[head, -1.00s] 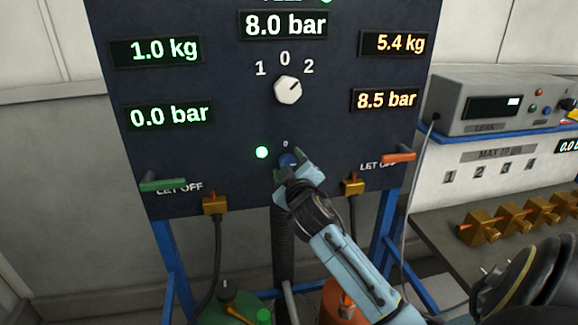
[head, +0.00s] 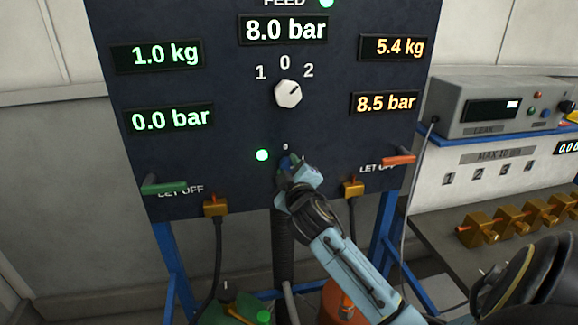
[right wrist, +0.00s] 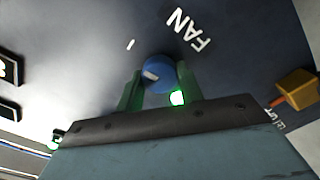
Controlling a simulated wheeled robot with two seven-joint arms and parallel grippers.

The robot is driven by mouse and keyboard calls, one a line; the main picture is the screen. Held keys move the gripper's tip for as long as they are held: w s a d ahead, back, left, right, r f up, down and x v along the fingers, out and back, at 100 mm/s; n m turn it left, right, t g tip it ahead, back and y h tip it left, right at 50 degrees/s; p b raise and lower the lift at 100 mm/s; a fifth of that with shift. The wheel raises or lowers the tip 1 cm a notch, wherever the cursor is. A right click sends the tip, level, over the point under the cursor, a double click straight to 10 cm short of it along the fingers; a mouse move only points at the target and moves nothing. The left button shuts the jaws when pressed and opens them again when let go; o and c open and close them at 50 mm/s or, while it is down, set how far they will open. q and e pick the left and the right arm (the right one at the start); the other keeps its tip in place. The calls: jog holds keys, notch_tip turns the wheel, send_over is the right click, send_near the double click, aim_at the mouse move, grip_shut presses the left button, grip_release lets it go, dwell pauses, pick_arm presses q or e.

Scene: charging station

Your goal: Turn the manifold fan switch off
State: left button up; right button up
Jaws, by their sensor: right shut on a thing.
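The fan switch is a small blue knob (head: 284,162) low on the dark panel, under a small "0" mark. In the right wrist view the knob (right wrist: 157,70) has a white mark on its face, near the word FAN and a short white stroke. I cannot tell for sure which position it points to. My right gripper (head: 291,166) is shut on the knob, with one finger on each side, and partly hides it in the head view. A green lamp (head: 262,155) beside the knob is lit. My left gripper is not in view.
A white feed selector (head: 288,94) sits above, among lit displays. A green let-off lever (head: 164,188) and an orange one (head: 398,160) stick out on either side. Brass fittings and hoses hang below. A grey leak tester (head: 490,106) stands at the right.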

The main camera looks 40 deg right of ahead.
jog(key=n+p, duration=0.3)
jog(key=shift+r, duration=0.15)
jog(key=n+p, duration=0.3)
jog(key=n, duration=0.2)
jog(key=n+p, duration=0.2)
jog(key=n, duration=0.2)
jog(key=shift+p, duration=0.4)
jog(key=shift+f+n+p, duration=0.15)
jog(key=shift+n+p, duration=0.45)
jog(key=shift+n, duration=0.5)
jog(key=shift+f+n+p, duration=0.1)
jog(key=shift+n+p, duration=0.45)
jog(key=shift+n, duration=0.55)
jog(key=o, duration=1)
